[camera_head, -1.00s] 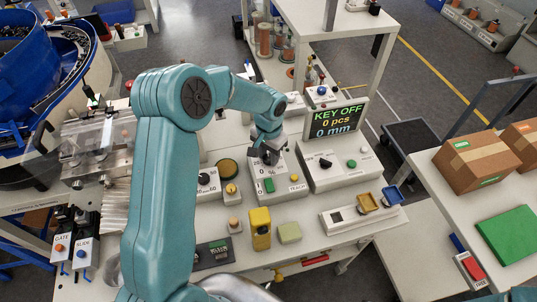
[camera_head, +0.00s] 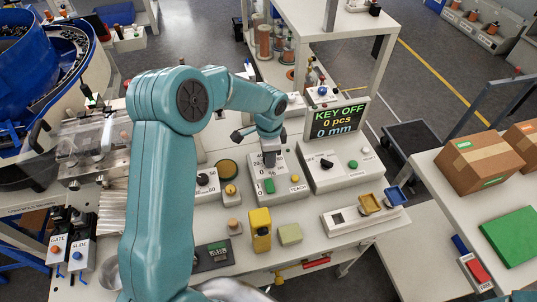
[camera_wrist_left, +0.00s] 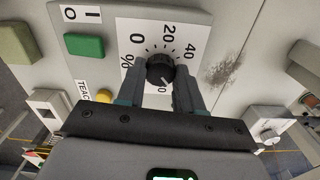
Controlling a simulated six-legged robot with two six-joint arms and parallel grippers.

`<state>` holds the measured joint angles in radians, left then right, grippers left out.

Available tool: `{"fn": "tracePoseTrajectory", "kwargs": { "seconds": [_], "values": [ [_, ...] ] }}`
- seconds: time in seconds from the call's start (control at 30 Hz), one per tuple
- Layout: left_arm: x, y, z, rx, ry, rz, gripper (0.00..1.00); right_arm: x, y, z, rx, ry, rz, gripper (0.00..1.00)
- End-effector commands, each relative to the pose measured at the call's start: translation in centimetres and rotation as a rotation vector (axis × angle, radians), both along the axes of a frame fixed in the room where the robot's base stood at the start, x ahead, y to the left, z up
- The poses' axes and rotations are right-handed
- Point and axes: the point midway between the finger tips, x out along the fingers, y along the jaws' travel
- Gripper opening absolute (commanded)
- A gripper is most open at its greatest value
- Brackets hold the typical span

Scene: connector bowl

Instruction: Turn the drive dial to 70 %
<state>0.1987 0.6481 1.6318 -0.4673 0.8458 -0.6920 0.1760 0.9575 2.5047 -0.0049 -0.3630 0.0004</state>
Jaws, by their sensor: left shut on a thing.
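The drive dial is a round black knob (camera_wrist_left: 160,69) on a white plate with a percent scale in the left wrist view. The marks 0, 20 and 40 are readable; the higher numbers are mostly hidden by my gripper. A pale pointer mark faces the lower side of the knob, but its exact reading is unclear. My left gripper (camera_wrist_left: 160,88) is shut on the knob, a finger on each side. In the head view my left gripper (camera_head: 269,158) points down at the dial panel (camera_head: 287,186) and covers the knob. My right gripper is not in view.
A green button (camera_wrist_left: 84,45) and a yellow TEACH button (camera_wrist_left: 104,96) sit near the dial. The display (camera_head: 336,121) reads KEY OFF, 0 pcs, 0 mm. A box with another black knob (camera_head: 326,163) stands right of the panel. A yellow block (camera_head: 260,229) stands in front.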

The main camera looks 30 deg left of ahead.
Motion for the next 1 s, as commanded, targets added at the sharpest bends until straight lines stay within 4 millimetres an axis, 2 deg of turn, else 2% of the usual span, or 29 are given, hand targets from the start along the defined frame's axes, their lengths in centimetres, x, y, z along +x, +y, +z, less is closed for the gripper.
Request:
{"fn": "tracePoseTrajectory", "kwargs": {
  "seconds": [0.67, 0.7, 0.77, 1.0],
  "values": [
    [0.14, -0.34, -0.1, -0.005, -0.005, -0.062, 0.05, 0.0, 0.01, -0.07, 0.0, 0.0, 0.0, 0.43],
    [0.13, -0.35, -0.1, -0.006, -0.004, -0.062, 0.42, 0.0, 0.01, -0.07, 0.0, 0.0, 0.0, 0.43],
    [0.11, -0.33, -0.1, -0.005, -0.003, -0.062, 0.61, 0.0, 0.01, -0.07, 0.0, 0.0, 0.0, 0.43],
    [0.04, -0.17, -0.05, -0.003, -0.001, -0.061, 0.61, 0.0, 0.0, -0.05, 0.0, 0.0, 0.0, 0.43]
  ]
}}
